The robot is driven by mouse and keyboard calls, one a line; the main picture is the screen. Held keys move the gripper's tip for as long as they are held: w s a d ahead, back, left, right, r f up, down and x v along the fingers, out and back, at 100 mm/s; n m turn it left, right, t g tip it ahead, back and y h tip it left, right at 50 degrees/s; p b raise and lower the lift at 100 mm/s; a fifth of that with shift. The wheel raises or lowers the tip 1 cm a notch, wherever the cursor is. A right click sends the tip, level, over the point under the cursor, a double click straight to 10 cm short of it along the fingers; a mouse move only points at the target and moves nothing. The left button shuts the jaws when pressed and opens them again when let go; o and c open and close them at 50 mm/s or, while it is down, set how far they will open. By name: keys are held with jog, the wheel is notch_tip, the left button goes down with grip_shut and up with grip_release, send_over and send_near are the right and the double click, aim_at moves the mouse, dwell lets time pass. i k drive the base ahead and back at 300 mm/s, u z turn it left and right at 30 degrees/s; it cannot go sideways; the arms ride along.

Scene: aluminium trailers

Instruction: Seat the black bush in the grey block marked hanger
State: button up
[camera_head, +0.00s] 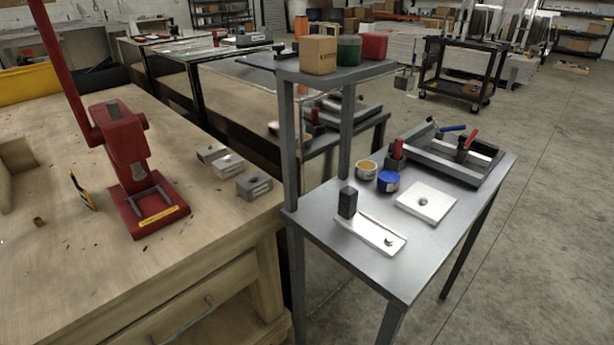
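Three small blocks with labels stand in a row at the right side of the wooden bench: a far grey-beige block (212,153), a paler middle block (228,164) and a darker grey near block (254,187). The label writing is too small to read, so I cannot tell which is marked hanger. No black bush can be picked out for sure. A black upright piece (348,202) stands at the end of a pale metal plate on the steel table, but I cannot tell whether it is a bush. My gripper is not in view.
A red arbor press (130,165) with a long lever stands on the wooden bench (215,220). A small brass piece (38,221) lies left of it. The steel table (340,260) holds a square plate (427,203), tins and a clamping frame. Concrete floor is clear at right.

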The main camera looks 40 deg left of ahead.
aim_at(248, 191)
jog(key=z, duration=0.05)
jog(key=k, duration=1.5)
jog(key=u, duration=1.35)
jog(key=i, duration=1.65)
jog(key=u, duration=0.35)
